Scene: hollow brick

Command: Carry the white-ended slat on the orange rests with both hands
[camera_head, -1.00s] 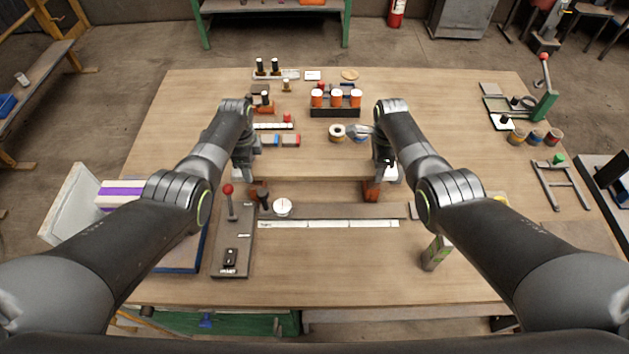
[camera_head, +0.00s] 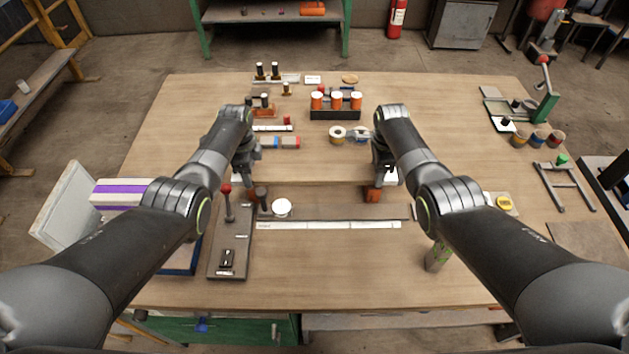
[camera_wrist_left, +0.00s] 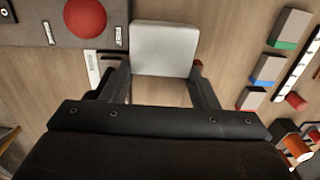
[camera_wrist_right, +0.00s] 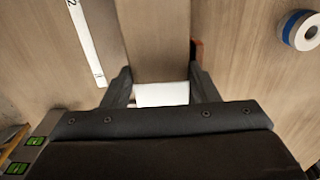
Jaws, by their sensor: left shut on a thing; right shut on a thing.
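The wood-coloured slat (camera_head: 312,183) spans left to right between my two grippers and blends with the table. Its left white end (camera_wrist_left: 165,48) sits between the fingers of my left gripper (camera_head: 243,178), which is shut on it. Its right white end (camera_wrist_right: 161,95) is between the fingers of my right gripper (camera_head: 386,177), also shut on it. The right orange rest (camera_head: 373,194) shows below the slat near that end, and its edge shows in the right wrist view (camera_wrist_right: 197,50). The left rest is mostly hidden. Whether the slat touches the rests is unclear.
A grey board with a red-knobbed lever (camera_head: 231,245) stands front left. A grey strip (camera_head: 340,211) with a white dial (camera_head: 282,207) and a white ruler (camera_head: 330,225) lie in front of the slat. Behind are a tape roll (camera_head: 337,132) and a black box of orange-and-white cylinders (camera_head: 335,113).

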